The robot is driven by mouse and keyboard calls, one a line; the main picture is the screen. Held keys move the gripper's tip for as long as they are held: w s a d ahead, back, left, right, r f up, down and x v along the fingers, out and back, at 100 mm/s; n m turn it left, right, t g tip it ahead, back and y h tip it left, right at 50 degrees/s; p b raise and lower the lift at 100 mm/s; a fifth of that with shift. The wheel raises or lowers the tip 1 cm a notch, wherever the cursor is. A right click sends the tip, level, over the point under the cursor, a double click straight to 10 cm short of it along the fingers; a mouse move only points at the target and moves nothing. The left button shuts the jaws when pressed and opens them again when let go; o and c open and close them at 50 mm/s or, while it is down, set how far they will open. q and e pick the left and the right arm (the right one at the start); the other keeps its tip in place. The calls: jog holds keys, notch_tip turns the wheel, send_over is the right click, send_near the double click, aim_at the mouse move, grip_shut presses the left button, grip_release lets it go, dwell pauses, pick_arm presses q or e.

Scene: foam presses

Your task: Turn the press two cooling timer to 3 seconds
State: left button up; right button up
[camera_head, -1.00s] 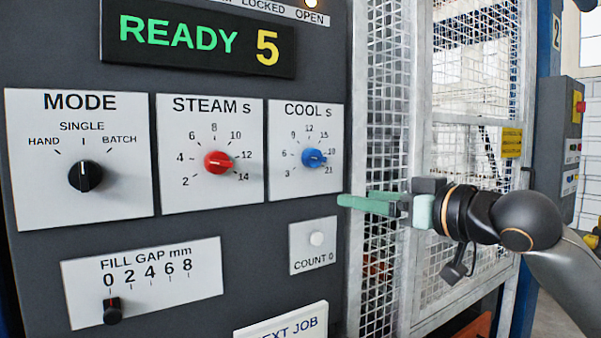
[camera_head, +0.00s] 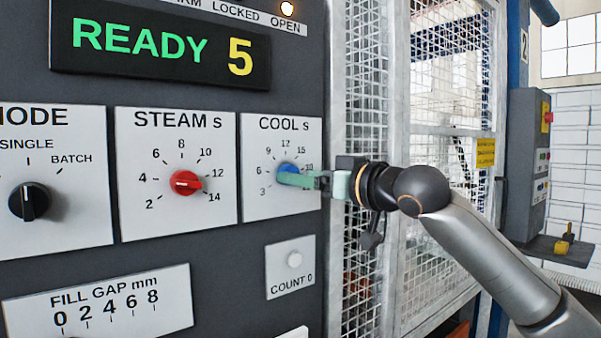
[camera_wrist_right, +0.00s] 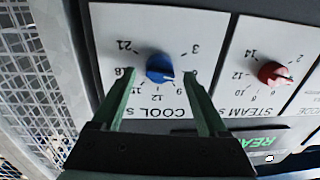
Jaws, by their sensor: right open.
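The cooling timer is a blue knob on the white COOL s plate (camera_head: 257,205), marked 3 to 21. In the right wrist view, upside down, the blue knob (camera_wrist_right: 159,67) lies between the spread green fingers of my right gripper (camera_wrist_right: 160,88). The gripper is open, with a gap visible on both sides of the knob. I cannot tell its exact depth over the knob. My left gripper is not in view.
The red STEAM s knob (camera_head: 186,183) is left of the cooling plate, and the black MODE knob (camera_head: 29,201) is farther left. The display (camera_head: 160,43) reads READY 5. A mesh guard (camera_head: 445,100) stands to the right.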

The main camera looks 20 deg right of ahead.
jog(key=shift+w+a, duration=0.25)
jog(key=shift+w, duration=0.4)
grip_shut()
